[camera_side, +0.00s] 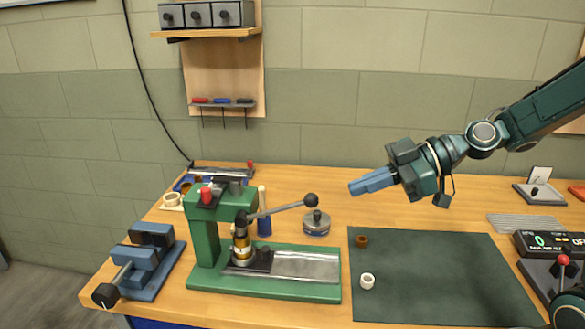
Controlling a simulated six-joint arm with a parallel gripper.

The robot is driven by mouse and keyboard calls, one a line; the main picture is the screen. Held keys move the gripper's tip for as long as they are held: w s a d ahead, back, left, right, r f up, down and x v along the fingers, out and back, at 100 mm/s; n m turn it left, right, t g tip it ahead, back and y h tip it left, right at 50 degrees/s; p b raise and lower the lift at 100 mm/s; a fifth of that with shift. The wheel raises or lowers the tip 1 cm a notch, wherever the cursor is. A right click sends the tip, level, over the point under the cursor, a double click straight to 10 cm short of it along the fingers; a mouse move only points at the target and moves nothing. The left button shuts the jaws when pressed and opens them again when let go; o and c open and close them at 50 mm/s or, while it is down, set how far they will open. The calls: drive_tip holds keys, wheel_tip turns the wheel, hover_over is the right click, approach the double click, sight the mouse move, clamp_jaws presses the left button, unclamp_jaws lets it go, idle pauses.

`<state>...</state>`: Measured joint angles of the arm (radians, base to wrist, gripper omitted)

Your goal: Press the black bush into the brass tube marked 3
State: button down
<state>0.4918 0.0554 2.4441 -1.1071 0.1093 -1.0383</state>
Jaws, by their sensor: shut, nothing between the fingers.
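My gripper (352,188) has blue fingers, shut and empty, held in the air above the far edge of the dark mat. It points left toward the green press (206,240) and touches nothing. A brass tube (241,250) stands upright on a dark block under the press ram. I cannot read a number on it. A dark part is just above the tube; I cannot tell whether it is the black bush or part of the press. The press lever (280,210) sticks out to the right, its black knob (311,200) at the end.
The dark mat (440,280) carries a brown ring (361,241) and a white ring (367,281). A blue vise (148,262) stands left of the press. A round metal weight (316,223) stands behind it. A display box (548,243) is at right. Most of the mat is clear.

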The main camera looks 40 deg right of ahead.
drive_tip(key=w+a+r+m+g+h, duration=0.1)
drive_tip(key=w+r+m+g+h, duration=0.1)
drive_tip(key=r, duration=0.5)
drive_tip(key=w+a+r+m+g+h, duration=0.1)
drive_tip(key=w+r+g+h, duration=0.2)
drive_tip(key=r, duration=0.3)
drive_tip(key=shift+w+a+r+m+g, duration=0.3)
drive_tip(key=shift+w+r+m+g, duration=0.1)
drive_tip(key=shift+w+g, duration=0.15)
drive_tip(key=shift+a+f, duration=0.15)
drive_tip(key=shift+f, duration=0.05)
drive_tip(key=shift+w+a+f, duration=0.1)
drive_tip(key=shift+a+f, duration=0.45)
drive_tip(key=shift+f, duration=1.5)
drive_tip(key=shift+w+a+f, duration=0.1)
drive_tip(key=shift+a+f, duration=0.4)
drive_tip(key=shift+f, duration=1.55)
drive_tip(key=shift+a+f, duration=0.55)
drive_tip(key=shift+f, duration=1.5)
drive_tip(key=shift+f, duration=0.1)
